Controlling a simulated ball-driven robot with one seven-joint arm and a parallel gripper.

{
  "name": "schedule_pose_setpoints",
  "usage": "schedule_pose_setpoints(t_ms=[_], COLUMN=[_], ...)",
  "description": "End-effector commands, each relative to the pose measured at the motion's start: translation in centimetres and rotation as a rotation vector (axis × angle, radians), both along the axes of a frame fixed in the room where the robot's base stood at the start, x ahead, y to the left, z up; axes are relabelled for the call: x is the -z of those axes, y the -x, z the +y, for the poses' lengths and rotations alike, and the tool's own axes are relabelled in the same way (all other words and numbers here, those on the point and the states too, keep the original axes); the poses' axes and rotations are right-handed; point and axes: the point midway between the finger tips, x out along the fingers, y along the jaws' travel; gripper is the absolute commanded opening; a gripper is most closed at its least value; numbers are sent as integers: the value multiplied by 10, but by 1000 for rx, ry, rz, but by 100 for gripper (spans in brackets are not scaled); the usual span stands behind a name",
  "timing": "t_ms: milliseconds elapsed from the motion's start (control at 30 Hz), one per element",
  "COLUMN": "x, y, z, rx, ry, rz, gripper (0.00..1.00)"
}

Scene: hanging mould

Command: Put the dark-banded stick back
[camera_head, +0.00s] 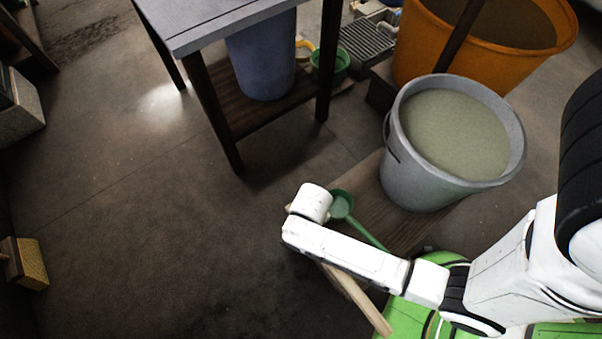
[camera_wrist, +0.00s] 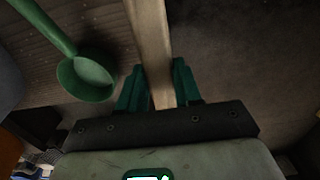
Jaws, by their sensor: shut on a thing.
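A pale wooden stick (camera_wrist: 152,45) runs between the green fingers of my gripper (camera_wrist: 158,80) in the wrist view, and the gripper is shut on it. In the head view the stick (camera_head: 356,298) slants out from under my white forearm, its lower end at the bottom of the picture. No dark band shows on the visible parts. My arm hides my gripper and the stick's middle in the head view.
A green ladle (camera_head: 342,205) lies on a low wooden board (camera_head: 400,225) beside my arm; it also shows in the wrist view (camera_wrist: 88,76). A grey bucket (camera_head: 430,188) of pale liquid stands on the board. Behind are an orange tub (camera_head: 420,50) and a table (camera_head: 200,22).

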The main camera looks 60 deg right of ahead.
Motion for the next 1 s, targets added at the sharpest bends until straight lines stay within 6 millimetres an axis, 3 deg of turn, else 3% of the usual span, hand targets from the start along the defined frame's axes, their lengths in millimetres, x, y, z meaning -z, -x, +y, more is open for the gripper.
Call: schedule_pose_setpoints(t_ms=[33,300,467,733,1000], x=[8,49,57,91,94], y=[-12,-39,-45,-50,-51], z=[-6,-23,-27,-30,-30], rx=[1,0,0,-1,-1], ry=[0,-1,0,-1,0], rz=[-3,1,0,2,-1], gripper=[3,3,3,3,3])
